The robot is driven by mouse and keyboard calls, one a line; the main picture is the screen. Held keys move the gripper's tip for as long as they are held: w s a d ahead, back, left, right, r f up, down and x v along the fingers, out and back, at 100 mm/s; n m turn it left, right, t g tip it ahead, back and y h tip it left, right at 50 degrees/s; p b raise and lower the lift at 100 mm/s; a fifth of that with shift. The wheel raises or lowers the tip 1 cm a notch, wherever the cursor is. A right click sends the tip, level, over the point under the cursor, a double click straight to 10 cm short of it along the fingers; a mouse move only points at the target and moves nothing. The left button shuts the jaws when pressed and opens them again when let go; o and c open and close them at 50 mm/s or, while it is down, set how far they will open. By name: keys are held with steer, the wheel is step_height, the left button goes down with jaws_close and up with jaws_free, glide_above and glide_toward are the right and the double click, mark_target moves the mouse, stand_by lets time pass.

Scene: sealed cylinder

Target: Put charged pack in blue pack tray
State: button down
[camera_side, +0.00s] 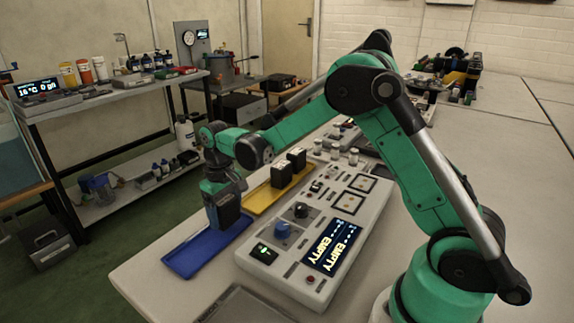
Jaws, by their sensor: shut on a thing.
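The blue pack tray (185,258) lies on the table at the front left, next to the long grey console. My gripper (222,190) points down over the tray's far end. It is shut on a dark pack (226,212), which hangs upright there. I cannot tell whether the pack's bottom touches the tray. The fingers are dark and hard to tell apart from the pack. The rest of the blue tray that shows is bare.
A yellow tray (262,200) behind the blue one holds two black packs (281,174). The grey console (290,262) has a blue knob (283,229) and a screen (332,247) reading EMPTY twice. A dark flat tray (245,307) lies at the front edge. Shelves stand at left.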

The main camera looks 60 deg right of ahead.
steer(key=shift+f, duration=0.65)
jaws_free()
steer(key=shift+f, duration=0.15)
